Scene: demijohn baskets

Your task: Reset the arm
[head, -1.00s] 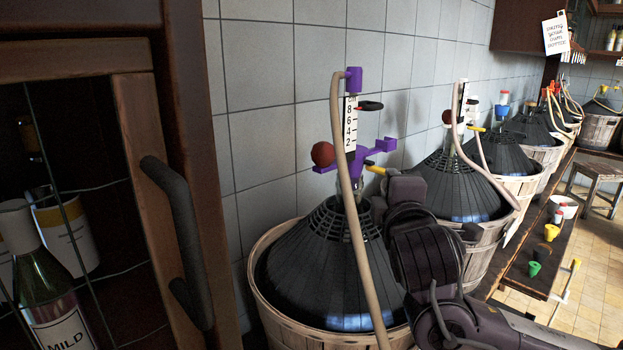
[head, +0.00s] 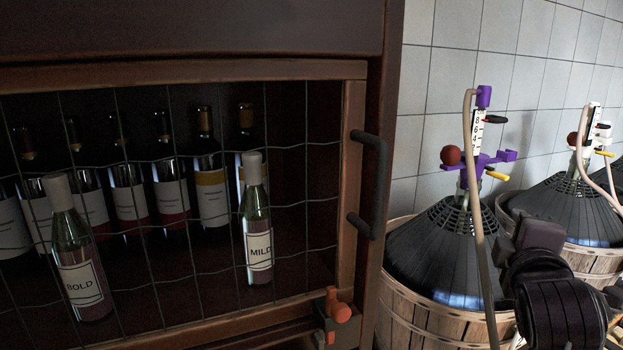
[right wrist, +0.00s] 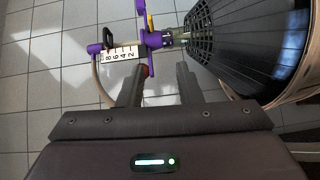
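My right arm comes up at the lower right of the head view, with its gripper (head: 512,245) beside the nearest demijohn (head: 440,250). In the right wrist view the two fingers of the right gripper (right wrist: 158,80) stand apart with nothing held between them. Ahead of them is the purple fitting (right wrist: 155,40) on the demijohn neck, with a numbered white scale (right wrist: 120,54). In the head view the purple fitting (head: 478,165) carries a red ball (head: 450,155), a yellow-tipped lever and a beige hose (head: 477,220). My left gripper is not in view.
A dark cabinet with a wire-mesh door (head: 200,330) fills the left; its dark handle (head: 374,185) sticks out. An orange latch (head: 337,308) sits at the lower frame. More basketed demijohns (head: 575,210) stand right.

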